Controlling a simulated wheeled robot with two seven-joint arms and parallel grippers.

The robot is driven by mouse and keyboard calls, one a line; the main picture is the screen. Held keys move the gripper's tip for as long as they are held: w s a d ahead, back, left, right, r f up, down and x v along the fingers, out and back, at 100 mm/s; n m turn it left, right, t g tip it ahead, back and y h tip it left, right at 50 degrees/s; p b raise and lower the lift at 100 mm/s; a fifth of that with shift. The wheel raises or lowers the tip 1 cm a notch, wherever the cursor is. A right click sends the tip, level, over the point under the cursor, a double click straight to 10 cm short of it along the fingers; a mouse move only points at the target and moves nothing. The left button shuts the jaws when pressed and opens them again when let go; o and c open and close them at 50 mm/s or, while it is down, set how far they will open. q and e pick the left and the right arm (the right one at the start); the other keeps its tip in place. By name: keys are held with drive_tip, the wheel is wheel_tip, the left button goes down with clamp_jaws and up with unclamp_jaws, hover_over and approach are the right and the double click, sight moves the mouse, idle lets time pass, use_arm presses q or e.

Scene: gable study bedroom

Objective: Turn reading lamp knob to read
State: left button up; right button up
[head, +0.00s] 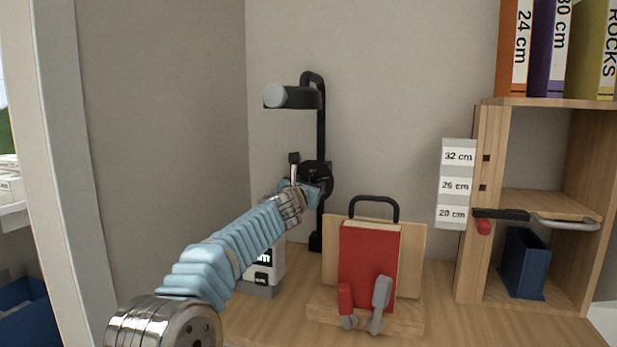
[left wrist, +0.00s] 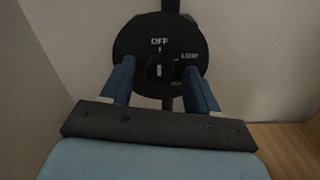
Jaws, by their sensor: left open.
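The reading lamp (head: 321,130) is a black post with a short arm and a grey-ended head against the back wall. Its round black dial plate (head: 318,172) is partly hidden behind my left gripper (head: 310,192). My left gripper (left wrist: 160,85) is open, with one blue finger on each side of the knob; contact cannot be told. My right gripper is not in view.
A red book (head: 368,265) on a wooden stand (head: 410,262) is right of the arm. A white box (head: 268,268) is partly behind my forearm. A wooden shelf (head: 468,255) with binders and a blue bin (head: 524,265) is at right.

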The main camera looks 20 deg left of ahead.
use_arm(q)
drive_tip(key=shift+w, duration=0.1)
drive_tip(key=c, duration=1)
drive_tip(key=shift+c, duration=0.2)
drive_tip(key=shift+m, duration=0.4)
drive_tip(key=shift+f+m+h+p, duration=0.15)
drive_tip(key=shift+m+h+p, duration=0.05)
drive_tip(key=shift+m, duration=4.45)
drive_tip(key=shift+f+m+h+p, duration=0.1)
drive_tip(key=shift+m+h+p, duration=0.15)
drive_tip(key=shift+m, duration=4.35)
drive_tip(key=shift+f+m+h+p, duration=0.15)
drive_tip(key=shift+m+p, duration=0.05)
drive_tip(key=shift+m, duration=4.45)
